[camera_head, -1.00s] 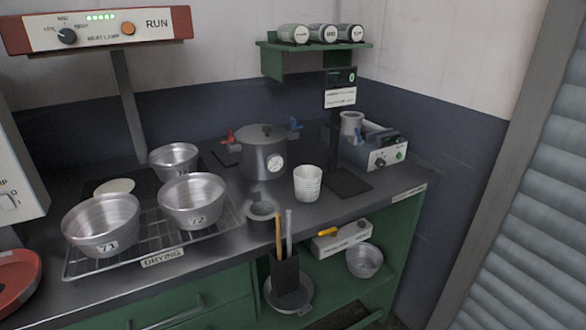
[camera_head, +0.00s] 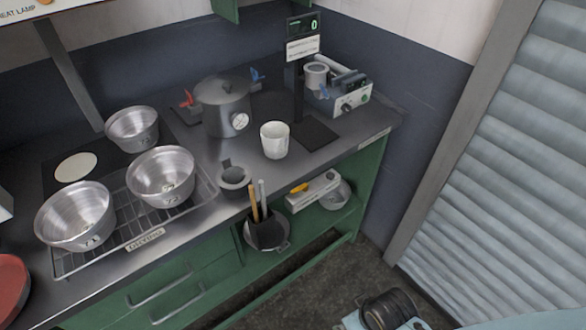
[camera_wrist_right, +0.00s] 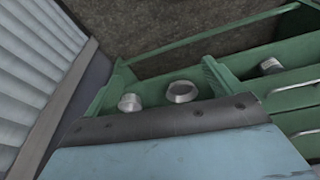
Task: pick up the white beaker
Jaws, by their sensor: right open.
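A light blue part with a dark bolted edge, which I take as part of my right gripper (camera_wrist_right: 165,122), fills the bottom of the right wrist view. Nothing is seen held there, and the gripper is open. In the head view, a light blue and black part of my right arm shows at the bottom right, well away from the beaker. My left gripper is not in view.
The pot (camera_head: 226,108) and a grey mortar-like cup (camera_head: 235,178) stand near the beaker. Metal bowls 71 (camera_head: 75,216) and 72 (camera_head: 161,177) sit on the drying rack (camera_head: 205,190). The scale display (camera_head: 303,27) rises behind. A lower shelf holds utensils and a bowl.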

